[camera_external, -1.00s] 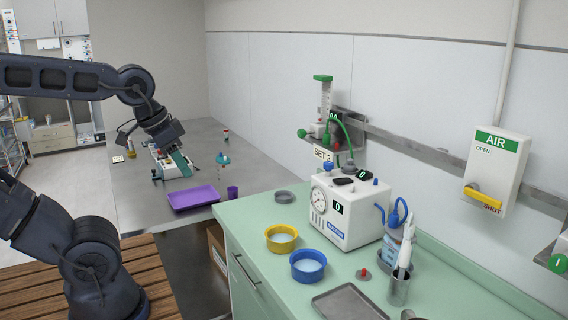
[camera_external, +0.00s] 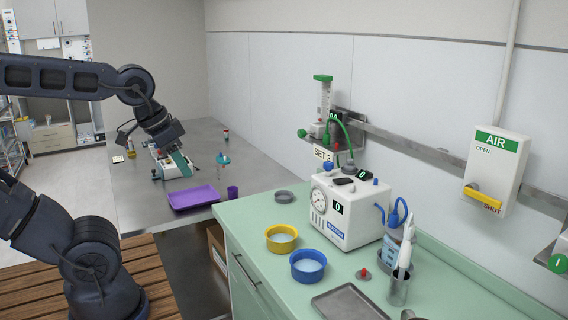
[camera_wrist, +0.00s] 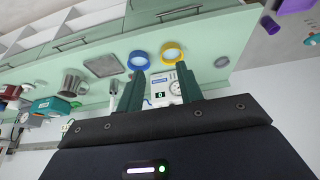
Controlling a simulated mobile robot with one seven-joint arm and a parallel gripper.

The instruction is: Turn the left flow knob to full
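A flowmeter (camera_external: 325,97) with a clear upright tube and a green top is mounted on the wall rail. A round green knob (camera_external: 302,133) sticks out at its lower left, above the "SET 3" label (camera_external: 322,153). My gripper (camera_external: 183,164), with teal fingers, is far left of it over the grey metal table. In the wrist view my gripper (camera_wrist: 161,74) has its two fingers well apart, with nothing held. Its camera shows the white suction unit (camera_wrist: 160,89) in the distance between the fingers. The knob's exact setting is too small to read.
The suction unit (camera_external: 345,216) stands on the green counter below the flowmeter. Yellow (camera_external: 282,246) and blue bowls (camera_external: 308,273) stand before it. A purple tray (camera_external: 194,197) lies on the metal table. The air valve box (camera_external: 496,168) and another green knob (camera_external: 559,263) are at right.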

